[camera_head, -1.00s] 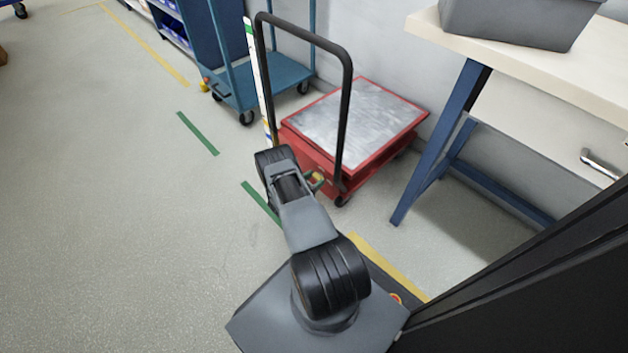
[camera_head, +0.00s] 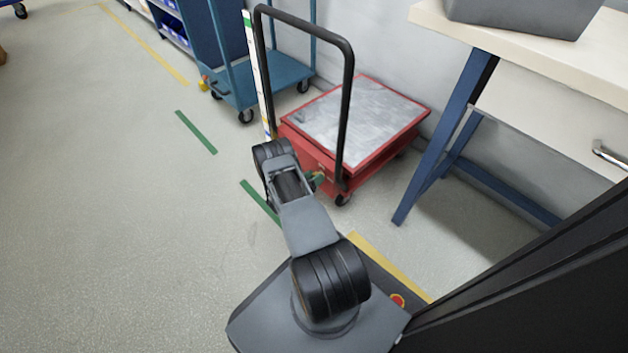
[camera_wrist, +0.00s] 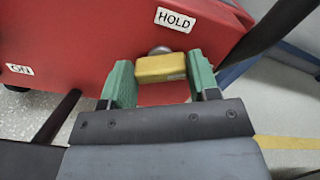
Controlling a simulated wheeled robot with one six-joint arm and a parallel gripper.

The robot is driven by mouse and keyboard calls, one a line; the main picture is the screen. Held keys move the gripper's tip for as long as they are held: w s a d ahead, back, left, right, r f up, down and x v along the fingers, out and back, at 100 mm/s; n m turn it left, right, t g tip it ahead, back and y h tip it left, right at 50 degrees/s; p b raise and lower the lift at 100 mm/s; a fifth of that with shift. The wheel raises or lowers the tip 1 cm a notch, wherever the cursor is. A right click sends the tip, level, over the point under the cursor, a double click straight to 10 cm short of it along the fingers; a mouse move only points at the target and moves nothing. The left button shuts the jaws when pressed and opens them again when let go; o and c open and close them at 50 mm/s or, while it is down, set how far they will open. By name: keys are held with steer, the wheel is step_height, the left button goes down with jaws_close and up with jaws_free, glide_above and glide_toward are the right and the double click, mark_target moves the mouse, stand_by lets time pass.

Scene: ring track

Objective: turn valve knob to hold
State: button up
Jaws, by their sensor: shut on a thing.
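The valve knob (camera_wrist: 161,68) is a yellow bar on a grey round stem, on the red side of the cart (camera_wrist: 90,40). In the wrist view it lies nearly level across the picture. My gripper (camera_wrist: 160,77) has two green fingers, one at each end of the bar, and is shut on it. The HOLD label (camera_wrist: 175,19) is just above the knob, and the ON label (camera_wrist: 19,69) is to the far left. In the head view my arm hides most of the knob area; a bit of green gripper (camera_head: 317,180) shows beside the red cart (camera_head: 310,152).
The cart has a metal top (camera_head: 355,120) and a black handle (camera_head: 348,110) rising close to my arm. A workbench (camera_head: 530,65) with blue legs stands at right. A blue trolley (camera_head: 265,75) stands behind. The floor at left is clear.

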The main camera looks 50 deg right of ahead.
steer(key=n+b, duration=0.1)
steer(key=n, duration=0.5)
steer(key=n+b, duration=0.1)
steer(key=n, duration=0.5)
steer(key=shift+w+f, duration=0.1)
steer(key=shift+f, duration=0.1)
steer(key=shift+n, duration=0.3)
steer(key=o, duration=0.9)
steer(key=a+p, duration=0.1)
steer(key=a, duration=0.3)
steer(key=a+p, duration=0.1)
steer(key=a, duration=0.4)
steer(key=w+a+p, duration=0.1)
steer(key=a, duration=0.3)
steer(key=shift+a+p, duration=0.35)
steer(key=shift+p, duration=0.05)
